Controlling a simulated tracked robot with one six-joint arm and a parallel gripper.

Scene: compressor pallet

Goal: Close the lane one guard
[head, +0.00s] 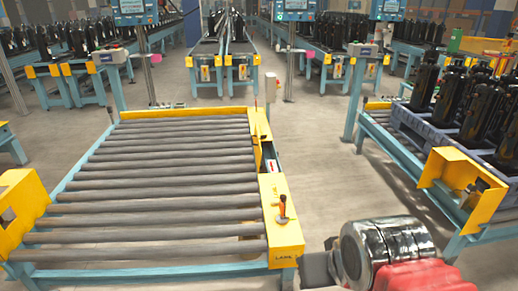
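The lane one guard looks to be the yellow cover (282,222) on the right side rail of the near roller conveyor. It bears dark lettering, partly readable as "LANE", and an orange handle (283,209) stands up from it. Beyond its far end is an open gap (268,158) in the yellow casing, where dark parts and a small red-and-white label show. A further yellow casing (259,124) stands on the far side of the gap. Part of my arm shows at the bottom right, to the right of the cover and apart from it. My gripper's fingers are not seen.
The roller conveyor (165,180) is empty. At right, a teal stand holds a grey crate (452,137) of black compressors, with a yellow plate (462,188) at its near end. Floor (335,175) between them is clear. A yellow box (20,207) stands at left.

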